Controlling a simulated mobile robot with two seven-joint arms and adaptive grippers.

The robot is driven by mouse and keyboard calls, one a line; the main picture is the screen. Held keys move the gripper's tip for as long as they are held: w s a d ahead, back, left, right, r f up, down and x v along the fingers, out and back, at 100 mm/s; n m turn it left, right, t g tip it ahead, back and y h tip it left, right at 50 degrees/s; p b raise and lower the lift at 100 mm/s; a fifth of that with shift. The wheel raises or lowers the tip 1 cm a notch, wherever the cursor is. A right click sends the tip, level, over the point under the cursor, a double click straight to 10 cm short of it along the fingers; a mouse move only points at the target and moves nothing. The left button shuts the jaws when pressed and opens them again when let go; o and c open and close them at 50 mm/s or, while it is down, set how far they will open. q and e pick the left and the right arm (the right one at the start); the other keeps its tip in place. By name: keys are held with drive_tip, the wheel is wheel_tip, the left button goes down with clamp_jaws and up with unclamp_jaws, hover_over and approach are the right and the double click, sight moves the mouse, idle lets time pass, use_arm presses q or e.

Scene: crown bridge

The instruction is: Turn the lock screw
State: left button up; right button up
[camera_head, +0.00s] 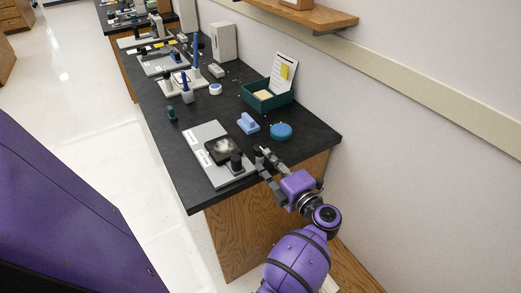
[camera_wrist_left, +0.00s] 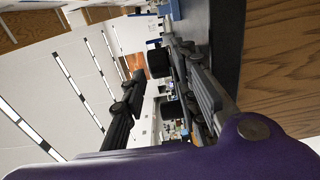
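A light grey base plate (camera_head: 207,137) with white labels lies at the near end of the dark bench. On it is a black square block (camera_head: 222,150) with a pale speckled top. A black knob-like part (camera_head: 236,160) stands at its right edge; I cannot tell for certain that it is the lock screw. My right gripper is not in view.
A blue block (camera_head: 248,124) and a round blue container (camera_head: 281,131) lie just behind the plate. Other instruments fill the far bench. The wall is to the right.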

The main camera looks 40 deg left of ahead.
sight(260, 150)
use_arm(q)
drive_tip(key=x, duration=0.6)
drive_tip(key=shift+d+p, duration=0.1)
drive_tip(key=shift+p, duration=0.25)
clamp_jaws()
